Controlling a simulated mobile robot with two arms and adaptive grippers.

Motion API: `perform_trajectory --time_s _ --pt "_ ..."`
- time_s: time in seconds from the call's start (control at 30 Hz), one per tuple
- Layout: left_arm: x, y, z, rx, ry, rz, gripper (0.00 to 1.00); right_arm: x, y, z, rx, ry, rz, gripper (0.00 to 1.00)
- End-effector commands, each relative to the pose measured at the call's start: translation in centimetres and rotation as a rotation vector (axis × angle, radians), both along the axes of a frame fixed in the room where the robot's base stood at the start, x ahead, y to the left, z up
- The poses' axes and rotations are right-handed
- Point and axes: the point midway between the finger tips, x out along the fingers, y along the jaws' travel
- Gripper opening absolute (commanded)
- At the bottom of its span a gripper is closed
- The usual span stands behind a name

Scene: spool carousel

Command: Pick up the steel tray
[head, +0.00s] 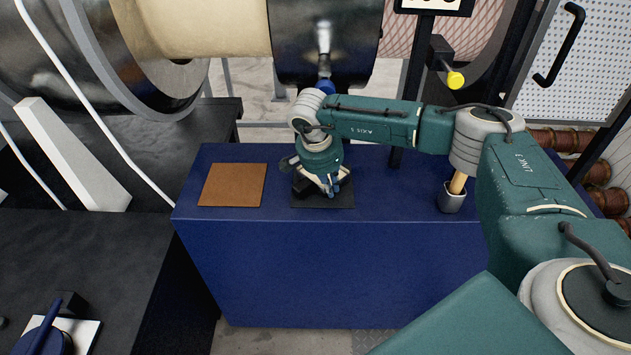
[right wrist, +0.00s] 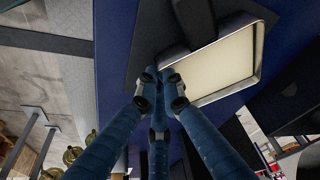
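The steel tray (right wrist: 226,62) shows in the right wrist view, with a raised metal rim and a pale inner face. My right gripper (right wrist: 160,76) has its blue fingers close together at the tray's near left rim. The frames do not show clearly whether the rim is pinched between them. In the head view my right gripper (head: 328,188) points down over a dark mat (head: 322,202) on the blue cabinet (head: 290,230). There the gripper hides most of what is under it, and I cannot make out the tray clearly.
A brown square mat (head: 232,185) lies left of the dark mat. A grey cup (head: 451,200) with a wooden handle in it stands right on the cabinet top. Large spools (head: 130,50) and a machine stand behind. A black bench (head: 90,260) is at left.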

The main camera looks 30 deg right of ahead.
Motion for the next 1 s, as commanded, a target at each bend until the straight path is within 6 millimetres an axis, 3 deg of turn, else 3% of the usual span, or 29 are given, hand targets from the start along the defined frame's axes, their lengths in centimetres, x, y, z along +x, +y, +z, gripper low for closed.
perform_trajectory --time_s 0.37,0.63,1.0 --pt "0.1 0.0 -0.3 0.0 -0.001 0.0 0.54 0.1 0.0 0.6 0.0 -0.005 -0.001 0.0" --pt "0.1 0.0 -1.9 0.0 -0.001 0.0 0.54 0.1 0.1 3.7 0.002 -0.007 0.001 0.0" --pt "0.1 0.0 -4.4 0.0 -0.002 0.0 0.54 -8.7 5.5 3.2 0.001 -0.003 0.007 0.0"
